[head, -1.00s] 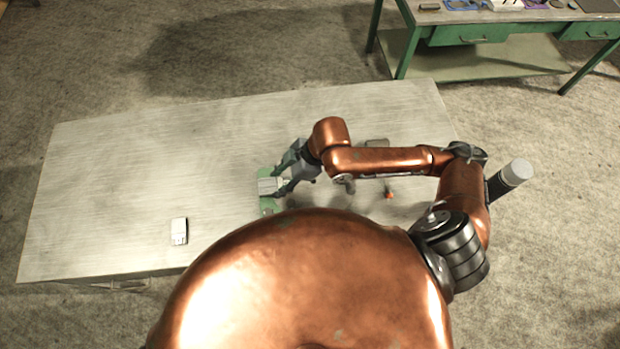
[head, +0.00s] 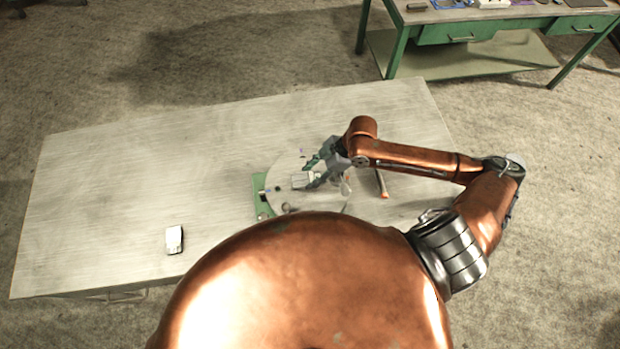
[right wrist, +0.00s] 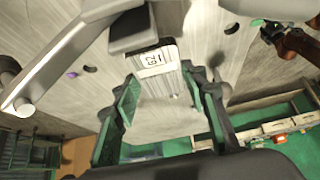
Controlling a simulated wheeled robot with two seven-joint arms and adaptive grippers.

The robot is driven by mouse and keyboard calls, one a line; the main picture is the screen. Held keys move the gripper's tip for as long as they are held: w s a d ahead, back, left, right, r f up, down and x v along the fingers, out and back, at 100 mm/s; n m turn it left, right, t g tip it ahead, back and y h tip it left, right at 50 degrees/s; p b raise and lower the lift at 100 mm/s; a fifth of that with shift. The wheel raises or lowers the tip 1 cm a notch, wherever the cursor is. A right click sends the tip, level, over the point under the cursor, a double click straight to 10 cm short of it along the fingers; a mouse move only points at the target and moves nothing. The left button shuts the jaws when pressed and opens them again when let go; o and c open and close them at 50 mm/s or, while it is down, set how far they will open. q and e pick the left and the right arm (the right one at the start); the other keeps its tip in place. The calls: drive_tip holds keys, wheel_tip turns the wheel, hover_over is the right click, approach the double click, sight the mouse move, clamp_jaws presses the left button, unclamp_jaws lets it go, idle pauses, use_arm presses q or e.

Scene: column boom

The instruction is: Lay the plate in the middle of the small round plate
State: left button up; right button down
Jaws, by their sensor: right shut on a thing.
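The plate (head: 302,181) is a small grey metal block-like piece; in the right wrist view the plate (right wrist: 158,66) carries a white label with dark characters. My right gripper (head: 311,175) is shut on it, with green-padded fingers on either side in the wrist view. The small round plate (head: 310,203) is a pale disc with dark holes on the table, beneath the gripper and partly hidden by it. The held plate appears over the disc's middle area; I cannot tell whether it touches. My left gripper is not in view.
A green part (head: 259,196) shows at the disc's left edge. An orange-tipped tool (head: 382,184) lies right of the disc. A small white box (head: 174,240) stands at the table's front left. The table's (head: 130,180) left half is otherwise clear. A green workbench (head: 460,35) stands behind.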

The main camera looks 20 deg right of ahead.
sight(313, 177)
drive_tip(key=shift+f+p, duration=0.35)
drive_tip(key=shift+f, duration=1.1)
drive_tip(key=c, duration=1.2)
unclamp_jaws()
drive_tip(key=shift+f, duration=0.1)
drive_tip(key=shift+o, duration=0.2)
drive_tip(key=v, duration=1.2)
